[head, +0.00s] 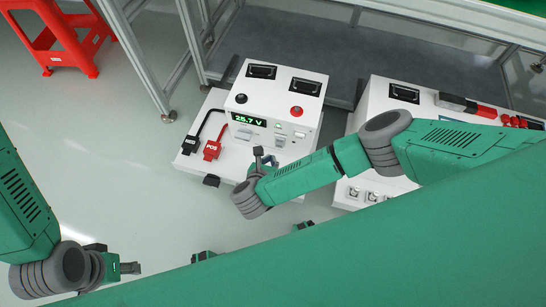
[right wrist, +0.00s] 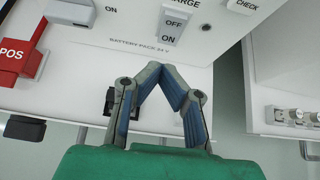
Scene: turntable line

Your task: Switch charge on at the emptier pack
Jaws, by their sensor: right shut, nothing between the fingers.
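A white battery pack (head: 262,112) stands at centre in the head view; its green display (head: 249,121) reads 25.7 V. In the right wrist view its front is lettered "BATTERY PACK 24 V". A pale switch plate (right wrist: 174,23) marked OFF and ON sits under a cropped word ending in "RGE"; I cannot tell its setting. My right gripper (head: 263,154) is in front of this panel, and in the right wrist view (right wrist: 158,68) its tips meet, empty, below the lettering. My left gripper (head: 131,267) is at lower left, away from the pack; its jaws are unclear.
A red POS connector (head: 212,151) and a black NEG connector (head: 191,144) lie left of the pack. A second white unit (head: 360,120) stands at right, partly behind my right arm. A red stool (head: 60,40) is at upper left. The left floor is clear.

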